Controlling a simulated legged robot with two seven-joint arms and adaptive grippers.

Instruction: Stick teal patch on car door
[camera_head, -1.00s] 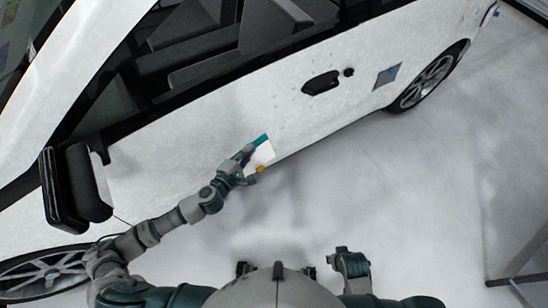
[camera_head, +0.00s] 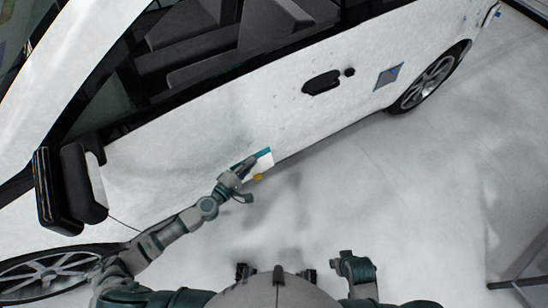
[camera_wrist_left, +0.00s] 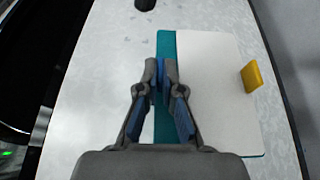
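The teal patch (camera_head: 263,153) is a thin sheet with a teal strip along one edge. A white sheet covers most of it, and it lies over the lower edge of the white car door (camera_head: 200,140). In the left wrist view the teal strip (camera_wrist_left: 166,42) runs under the fingers, beside the white sheet (camera_wrist_left: 215,90). My left gripper (camera_wrist_left: 161,72) has its fingertips almost together on the teal strip and appears shut on it; the contact is partly hidden. It also shows at the patch in the head view (camera_head: 252,161). My right gripper is not seen.
A yellow tab (camera_wrist_left: 251,76) is at the white sheet's outer side. A blue-grey square (camera_head: 388,76) is on the car beyond the black door handle (camera_head: 323,82). The side mirror (camera_head: 75,185) juts out at left.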

